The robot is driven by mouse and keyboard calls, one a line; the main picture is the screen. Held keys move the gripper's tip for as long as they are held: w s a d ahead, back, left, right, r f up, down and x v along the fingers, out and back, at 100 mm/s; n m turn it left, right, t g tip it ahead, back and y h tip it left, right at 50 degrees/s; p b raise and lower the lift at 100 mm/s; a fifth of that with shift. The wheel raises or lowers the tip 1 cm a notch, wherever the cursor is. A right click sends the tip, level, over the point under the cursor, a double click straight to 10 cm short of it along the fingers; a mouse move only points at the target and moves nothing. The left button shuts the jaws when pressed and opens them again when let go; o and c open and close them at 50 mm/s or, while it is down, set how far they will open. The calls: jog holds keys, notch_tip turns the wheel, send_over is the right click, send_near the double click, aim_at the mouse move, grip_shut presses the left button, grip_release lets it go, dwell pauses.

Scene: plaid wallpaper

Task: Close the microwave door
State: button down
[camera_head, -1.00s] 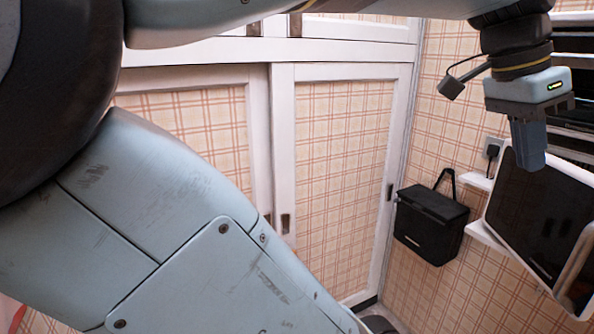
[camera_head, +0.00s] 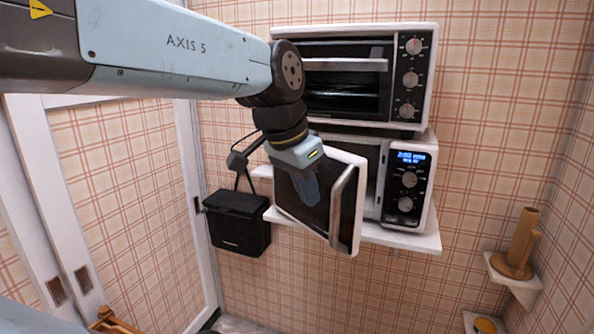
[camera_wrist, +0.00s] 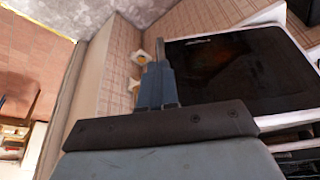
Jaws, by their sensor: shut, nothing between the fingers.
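The microwave (camera_head: 409,185) sits on a white wall shelf, with its lit display and knobs on the right. Its door (camera_head: 329,190) is hinged at the left and stands open, swung out toward me, showing a dark panel with a white frame and a grey handle (camera_head: 343,207) along its free edge. My gripper (camera_head: 311,200) is shut and empty, in front of the door's dark panel in the head view. In the wrist view the shut fingers (camera_wrist: 157,75) are beside the door's dark panel (camera_wrist: 235,75). I cannot tell whether they touch it.
A toaster oven (camera_head: 357,75) stands directly above the microwave. A black box with a strap (camera_head: 238,222) hangs on the wall left of the shelf (camera_head: 400,238). A small corner shelf (camera_head: 515,278) at right holds a wooden holder (camera_head: 522,240). Sliding doors are at the left.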

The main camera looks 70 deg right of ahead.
jog(key=shift+s+d+r, duration=0.1)
jog(key=shift+s+d, duration=0.35)
jog(key=shift+d, duration=0.4)
jog(key=shift+s+d+r, duration=0.1)
jog(key=shift+s+d, duration=0.3)
jog(key=shift+d, duration=0.4)
jog(key=s+d+n, duration=0.2)
jog(key=s+d, duration=0.1)
jog(key=d, duration=0.3)
jog(key=s+d+n+t, duration=0.1)
jog(key=s+d+n, duration=0.1)
jog(key=d, duration=0.4)
jog(key=shift+s+t+h, duration=0.3)
jog(key=shift+s, duration=0.6)
jog(key=shift+a, duration=0.1)
